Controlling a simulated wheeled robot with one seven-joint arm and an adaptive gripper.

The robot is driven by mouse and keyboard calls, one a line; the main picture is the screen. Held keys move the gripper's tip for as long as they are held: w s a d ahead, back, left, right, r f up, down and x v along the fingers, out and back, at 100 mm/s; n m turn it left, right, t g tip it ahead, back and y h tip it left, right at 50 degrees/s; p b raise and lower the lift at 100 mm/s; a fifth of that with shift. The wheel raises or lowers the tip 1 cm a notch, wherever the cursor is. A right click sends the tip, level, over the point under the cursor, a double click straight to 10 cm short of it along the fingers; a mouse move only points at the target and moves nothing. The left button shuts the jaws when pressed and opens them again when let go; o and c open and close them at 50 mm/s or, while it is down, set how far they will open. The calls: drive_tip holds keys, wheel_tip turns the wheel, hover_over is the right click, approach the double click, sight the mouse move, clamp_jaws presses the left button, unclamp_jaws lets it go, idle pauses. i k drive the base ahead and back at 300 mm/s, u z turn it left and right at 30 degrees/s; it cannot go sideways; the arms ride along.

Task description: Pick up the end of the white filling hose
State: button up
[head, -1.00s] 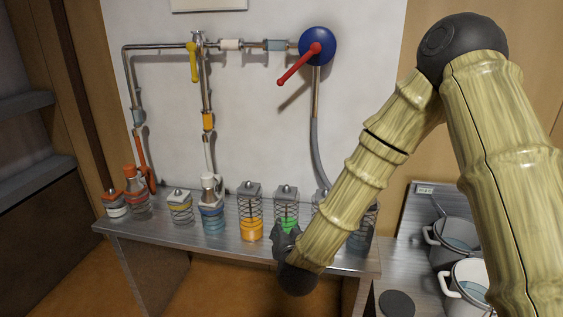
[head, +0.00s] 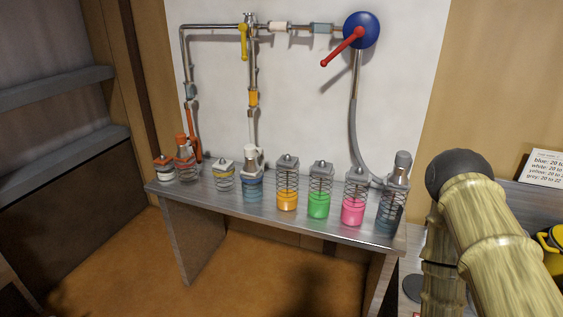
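The white filling hose (head: 252,130) hangs from the middle pipe, below an orange-yellow band. Its end (head: 252,157) is a pale nozzle piece that sits at the top of a jar with blue contents (head: 252,187) on the metal bench (head: 270,215). Whether the end is fixed in the jar or only rests on it, I cannot tell. My arm is at the right, well apart from the hose. My gripper is out of view; the forearm runs down behind my upper arm.
A red hose (head: 194,125) ends at a jar on the left, and a grey hose (head: 355,130) runs down to a jar on the right. Several spring-topped jars, including an orange one (head: 287,199), line the bench. A yellow pot (head: 552,245) and text card (head: 543,168) are right.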

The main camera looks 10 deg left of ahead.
sight(252, 152)
drive_tip(key=z, duration=1.8)
drive_tip(key=i, duration=0.9)
drive_tip(key=u, duration=3.75)
drive_tip(key=i, duration=0.5)
drive_tip(key=z, duration=0.05)
